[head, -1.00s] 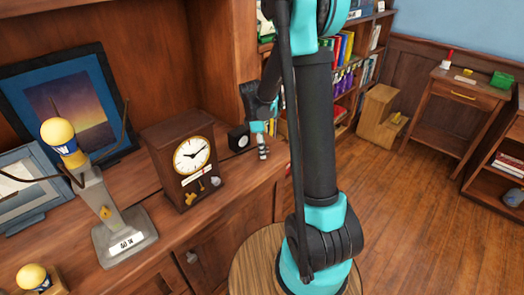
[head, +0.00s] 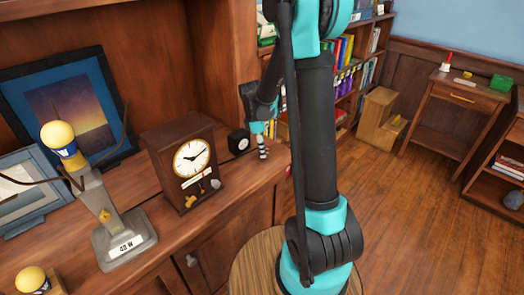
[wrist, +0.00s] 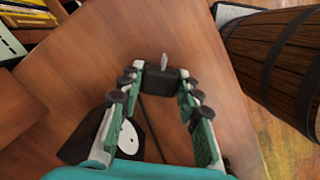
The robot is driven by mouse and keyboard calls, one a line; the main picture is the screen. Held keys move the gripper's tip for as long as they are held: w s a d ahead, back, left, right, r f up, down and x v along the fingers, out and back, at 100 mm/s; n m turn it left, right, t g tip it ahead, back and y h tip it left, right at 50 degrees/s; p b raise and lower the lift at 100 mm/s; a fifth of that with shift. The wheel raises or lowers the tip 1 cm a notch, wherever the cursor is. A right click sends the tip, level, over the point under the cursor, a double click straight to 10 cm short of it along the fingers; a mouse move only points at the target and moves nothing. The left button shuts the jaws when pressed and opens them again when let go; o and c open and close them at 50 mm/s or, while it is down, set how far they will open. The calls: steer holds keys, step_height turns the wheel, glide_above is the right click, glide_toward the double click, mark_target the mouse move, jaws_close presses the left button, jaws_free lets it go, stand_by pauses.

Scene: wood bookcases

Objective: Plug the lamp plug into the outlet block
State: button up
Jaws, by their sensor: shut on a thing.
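My gripper (wrist: 160,88) is shut on a small black plug (wrist: 158,79), with a pale metal prong pointing away from me. A dark cable runs back from the plug between the fingers. In the head view my gripper (head: 263,148) is over the right end of the wooden cabinet top; the plug is not clear there. The outlet block, a black cube with a white round face (head: 238,142), stands just left of my gripper. In the wrist view the block (wrist: 90,145) is at lower left, behind the fingertips and apart from the plug. The lamp (head: 103,210) stands at left.
A wooden clock (head: 183,160) stands between the lamp and the block. Framed pictures (head: 65,105) lean behind the lamp. A dark wooden barrel-like object (wrist: 275,55) is at upper right in the wrist view. The wooden surface ahead of the plug is bare.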

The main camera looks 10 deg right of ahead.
step_height(320, 180, up, 19)
stand_by(0.4)
